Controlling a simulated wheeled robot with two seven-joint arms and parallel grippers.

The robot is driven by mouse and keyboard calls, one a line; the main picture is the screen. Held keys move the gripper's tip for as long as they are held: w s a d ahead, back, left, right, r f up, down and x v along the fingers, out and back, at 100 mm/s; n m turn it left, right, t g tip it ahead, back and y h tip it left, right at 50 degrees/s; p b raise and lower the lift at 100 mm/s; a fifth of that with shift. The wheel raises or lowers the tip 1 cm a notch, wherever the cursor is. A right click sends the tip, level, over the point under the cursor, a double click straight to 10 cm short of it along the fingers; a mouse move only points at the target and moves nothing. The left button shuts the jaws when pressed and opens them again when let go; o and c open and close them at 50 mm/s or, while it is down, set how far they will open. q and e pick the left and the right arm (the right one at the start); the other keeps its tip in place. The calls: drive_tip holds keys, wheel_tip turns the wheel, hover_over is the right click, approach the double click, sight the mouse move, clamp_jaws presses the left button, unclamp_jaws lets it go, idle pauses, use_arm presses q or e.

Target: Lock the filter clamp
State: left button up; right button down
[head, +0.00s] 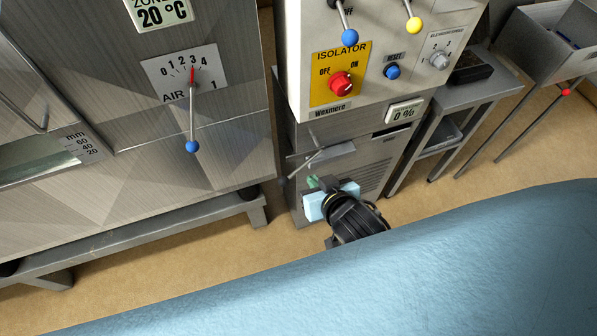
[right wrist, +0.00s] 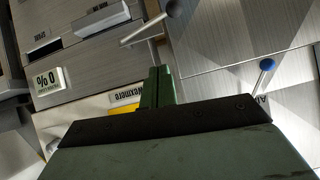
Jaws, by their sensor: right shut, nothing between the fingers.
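The filter clamp seems to be the metal lever (head: 304,164) with a dark ball end, low on the front of the white and grey cabinet. In the right wrist view the lever's rod (right wrist: 145,29) and its dark ball (right wrist: 175,8) show at the top. My right gripper (head: 314,182) is shut and empty, just below the lever and to the right of its ball. Its green fingers (right wrist: 158,86) point toward the lever in the wrist view, and I see no clear grip or contact. My left gripper is not in view.
The cabinet carries a red isolator knob (head: 341,83) and a blue reset button (head: 392,72). At left, a steel machine has an air lever (head: 193,115) with a blue ball. A grey side table (head: 452,97) stands at right. Tan floor (head: 420,185) is open between.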

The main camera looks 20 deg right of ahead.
drive_tip(key=shift+w, duration=0.1)
drive_tip(key=b, duration=0.1)
hover_over(301, 168)
drive_tip(key=s+a, duration=0.1)
drive_tip(key=s, duration=0.3)
wheel_tip(301, 168, down, 6)
drive_tip(key=f, duration=0.2)
drive_tip(key=w+f+b, duration=0.1)
drive_tip(key=shift+a+f, duration=0.3)
drive_tip(key=shift+f, duration=0.05)
drive_tip(key=shift+a+f, duration=0.1)
